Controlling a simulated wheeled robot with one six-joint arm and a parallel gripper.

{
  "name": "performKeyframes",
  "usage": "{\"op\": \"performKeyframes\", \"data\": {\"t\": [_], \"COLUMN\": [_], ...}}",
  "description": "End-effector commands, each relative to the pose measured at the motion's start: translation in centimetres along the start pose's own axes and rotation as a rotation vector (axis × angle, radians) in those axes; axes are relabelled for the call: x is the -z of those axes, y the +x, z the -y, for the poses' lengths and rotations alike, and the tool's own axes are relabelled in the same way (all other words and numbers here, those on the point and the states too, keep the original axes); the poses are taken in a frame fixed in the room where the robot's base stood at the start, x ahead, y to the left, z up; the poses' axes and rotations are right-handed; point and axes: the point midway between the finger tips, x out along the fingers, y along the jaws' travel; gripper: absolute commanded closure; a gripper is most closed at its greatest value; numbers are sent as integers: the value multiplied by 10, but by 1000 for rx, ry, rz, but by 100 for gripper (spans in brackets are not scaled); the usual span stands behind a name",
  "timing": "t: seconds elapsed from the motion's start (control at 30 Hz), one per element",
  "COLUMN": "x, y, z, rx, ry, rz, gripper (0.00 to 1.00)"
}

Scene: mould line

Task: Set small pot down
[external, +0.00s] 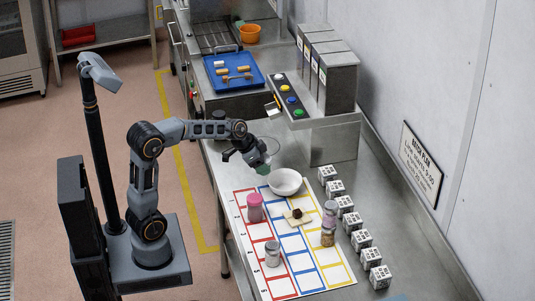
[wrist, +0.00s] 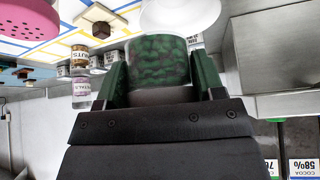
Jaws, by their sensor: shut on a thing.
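My gripper (external: 257,160) is shut on a small pot (wrist: 160,62) with mottled green contents. In the wrist view the pot sits between my two green fingers, its lower part partly hidden by the gripper body. In the external view my gripper is above the steel counter, just behind and left of a white bowl (external: 285,184); the pot there is small and partly hidden. The bowl also shows in the wrist view (wrist: 185,15), beyond the pot. A sheet with red, blue and yellow grids (external: 297,243) lies on the counter in front of the bowl.
A pink-lidded pot (external: 255,207), glass jars (external: 272,254) and a brown piece on a pale tile (external: 297,216) stand on the sheet. Several printed cubes (external: 361,240) line its right side. A steel dispenser unit (external: 332,110) stands behind. A blue tray (external: 234,72) lies farther back.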

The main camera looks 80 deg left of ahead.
Motion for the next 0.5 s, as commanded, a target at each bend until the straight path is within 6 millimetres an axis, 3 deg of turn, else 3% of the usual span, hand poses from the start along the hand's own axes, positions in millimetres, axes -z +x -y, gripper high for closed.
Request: {"op": "performKeyframes", "data": {"t": [0.03,0.2,0.4,0.5], "x": [-12,-52,-92,-101], "y": [-8,-33,-60,-67], "z": [30,106,163,178], "rx": [50,205,354,409], "ry": [-77,-316,-548,-632], "rz": [1,-1,1,0], "gripper": [64,64,64,64]}}
